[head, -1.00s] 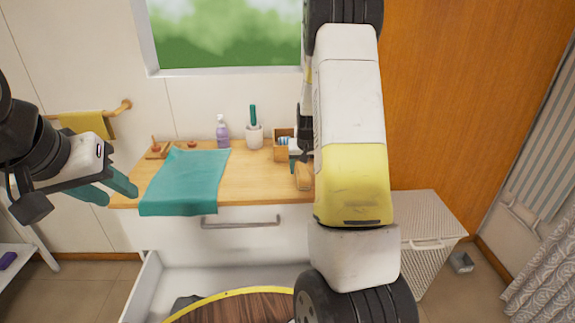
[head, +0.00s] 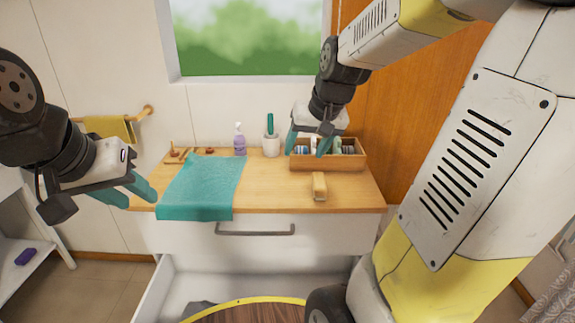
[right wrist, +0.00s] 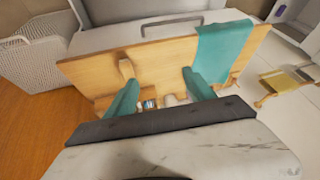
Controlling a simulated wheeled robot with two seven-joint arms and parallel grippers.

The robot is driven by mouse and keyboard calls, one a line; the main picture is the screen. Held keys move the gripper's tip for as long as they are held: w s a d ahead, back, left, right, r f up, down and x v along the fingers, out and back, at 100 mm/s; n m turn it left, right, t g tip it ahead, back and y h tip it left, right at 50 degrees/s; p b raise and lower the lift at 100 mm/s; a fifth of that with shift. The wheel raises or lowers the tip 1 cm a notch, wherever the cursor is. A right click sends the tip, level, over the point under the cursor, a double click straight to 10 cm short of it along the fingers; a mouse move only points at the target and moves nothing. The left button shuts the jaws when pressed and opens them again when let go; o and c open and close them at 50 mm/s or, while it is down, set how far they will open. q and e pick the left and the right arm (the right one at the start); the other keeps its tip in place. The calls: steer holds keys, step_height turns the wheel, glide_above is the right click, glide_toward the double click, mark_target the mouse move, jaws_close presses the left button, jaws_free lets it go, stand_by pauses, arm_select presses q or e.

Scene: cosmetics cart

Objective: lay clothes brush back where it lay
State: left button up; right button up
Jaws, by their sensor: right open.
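The clothes brush (head: 319,186), a light wooden piece, lies on the right part of the wooden cart top (head: 275,190), in front of the wooden box. In the right wrist view the brush (right wrist: 126,68) shows beyond the fingers, to the left, apart from them. My right gripper (head: 309,148) is open and empty above the box area, behind the brush in the head view. Its two teal fingers (right wrist: 162,95) are spread wide. My left gripper (head: 130,193) is at the left, beside the cart, with its teal fingers apart and nothing between them.
A wooden box (head: 345,160) with small items stands at the back right. A teal cloth (head: 202,187) hangs over the front edge. A purple bottle (head: 239,143) and a white cup (head: 271,147) stand at the back. The drawer below (head: 270,285) is pulled out.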

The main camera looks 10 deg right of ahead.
steer(key=s+a+r+n, duration=0.1)
steer(key=s+a, duration=0.2)
steer(key=s, duration=0.4)
steer(key=s+a+r+n, duration=0.1)
steer(key=s+a+r, duration=0.1)
steer(key=s, duration=0.6)
steer(key=shift+a+t+y, duration=0.4)
steer(key=shift+a, duration=0.1)
